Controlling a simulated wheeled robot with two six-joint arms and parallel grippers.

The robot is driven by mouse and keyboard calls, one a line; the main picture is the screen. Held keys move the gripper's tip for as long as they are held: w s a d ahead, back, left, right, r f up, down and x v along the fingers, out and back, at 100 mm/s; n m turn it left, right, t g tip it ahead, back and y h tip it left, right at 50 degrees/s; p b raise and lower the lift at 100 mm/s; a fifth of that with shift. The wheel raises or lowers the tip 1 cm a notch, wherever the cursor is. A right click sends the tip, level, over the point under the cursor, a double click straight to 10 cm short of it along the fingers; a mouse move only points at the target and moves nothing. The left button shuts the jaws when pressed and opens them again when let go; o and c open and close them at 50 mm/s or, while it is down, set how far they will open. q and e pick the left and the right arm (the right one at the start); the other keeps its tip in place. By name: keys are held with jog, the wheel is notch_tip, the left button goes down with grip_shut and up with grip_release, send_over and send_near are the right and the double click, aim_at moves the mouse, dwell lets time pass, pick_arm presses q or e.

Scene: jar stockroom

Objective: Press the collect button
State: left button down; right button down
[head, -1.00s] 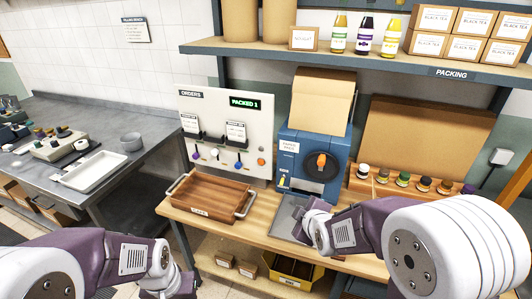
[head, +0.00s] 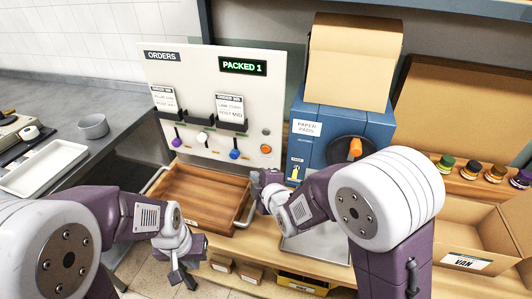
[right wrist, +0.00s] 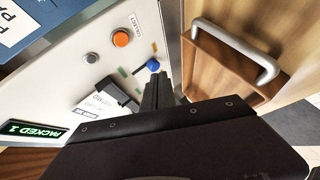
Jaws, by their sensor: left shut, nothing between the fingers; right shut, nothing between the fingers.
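The orange collect button (head: 266,148) sits low on the right side of the white orders board (head: 240,90). It also shows in the right wrist view (right wrist: 121,38), beside a small COLLECT label. My right gripper (head: 258,178) is shut and empty, just below the button in the head view, apart from it. In the right wrist view its shut fingers (right wrist: 157,88) point toward the board near a blue knob (right wrist: 153,65), with the button off to the upper left. My left gripper (head: 180,276) is shut and empty, low in front of the counter.
A wooden tray (head: 200,195) with metal handles stands below the board. The blue paper pads machine (head: 312,135) stands right of the board. Coloured knobs and order slips line the board's lower part. An open carton (head: 465,240) marked VAN is at the right.

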aim_at(266, 149)
pick_arm(q)
jog(key=shift+w+r+p, duration=0.35)
jog(key=shift+r+p, duration=0.25)
jog(key=shift+p, duration=0.1)
pick_arm(e)
jog(key=shift+w+d+f, duration=0.1)
jog(key=shift+w+d, duration=0.35)
jog(key=shift+w, duration=1.05)
jog(key=shift+w+d, duration=0.45)
jog(key=shift+w, duration=1.1)
jog(key=shift+w+d+f, duration=0.1)
jog(key=shift+w+d, duration=0.35)
jog(key=shift+w, duration=1.05)
jog(key=shift+w, duration=0.1)
pick_arm(q)
jog(key=shift+f, duration=0.1)
pick_arm(e)
jog(key=shift+w+d, duration=0.15)
jog(key=shift+w, duration=0.1)
